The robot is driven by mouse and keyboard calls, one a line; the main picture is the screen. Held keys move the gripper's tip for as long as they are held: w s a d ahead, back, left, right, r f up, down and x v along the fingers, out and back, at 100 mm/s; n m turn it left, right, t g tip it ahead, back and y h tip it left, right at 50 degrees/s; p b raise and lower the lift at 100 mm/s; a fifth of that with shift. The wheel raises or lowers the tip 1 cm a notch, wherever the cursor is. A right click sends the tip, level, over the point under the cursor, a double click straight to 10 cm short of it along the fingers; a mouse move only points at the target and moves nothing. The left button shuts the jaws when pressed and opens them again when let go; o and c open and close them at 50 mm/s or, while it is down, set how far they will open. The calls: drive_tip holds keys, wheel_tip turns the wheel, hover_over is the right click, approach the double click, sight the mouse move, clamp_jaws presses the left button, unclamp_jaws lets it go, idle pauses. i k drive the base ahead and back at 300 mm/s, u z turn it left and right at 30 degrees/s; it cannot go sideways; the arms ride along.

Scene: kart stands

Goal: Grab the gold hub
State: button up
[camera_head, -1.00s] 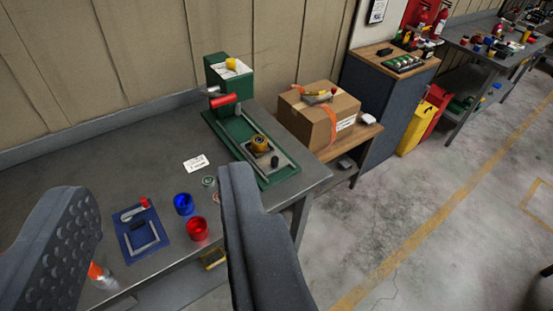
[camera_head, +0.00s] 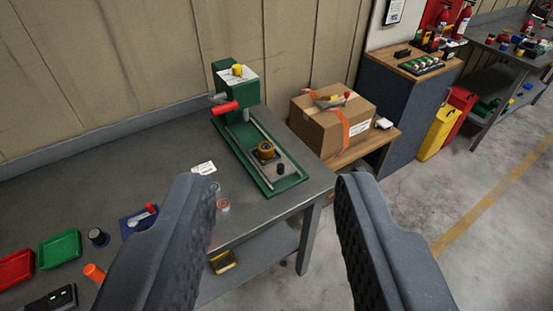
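The gold hub (camera_head: 266,150) is a small golden-brown ring-shaped part. It sits on the plate of the green press-like machine (camera_head: 293,185), near the right end of the grey workbench. My gripper (camera_head: 272,190) is open and empty, its two dark fingers wide apart in the foreground. The hub shows in the gap between the fingers, farther off than the fingertips. Nothing hides the hub, but the left finger covers part of the bench.
A red handle (camera_head: 225,107) sticks out from the machine. A cardboard box (camera_head: 318,130) stands on a wooden shelf to the right. Red (camera_head: 16,268) and green (camera_head: 60,249) trays lie on the bench at left. Open floor lies to the right.

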sight(263, 154)
drive_tip(key=i, duration=0.95)
drive_tip(key=u, duration=0.05)
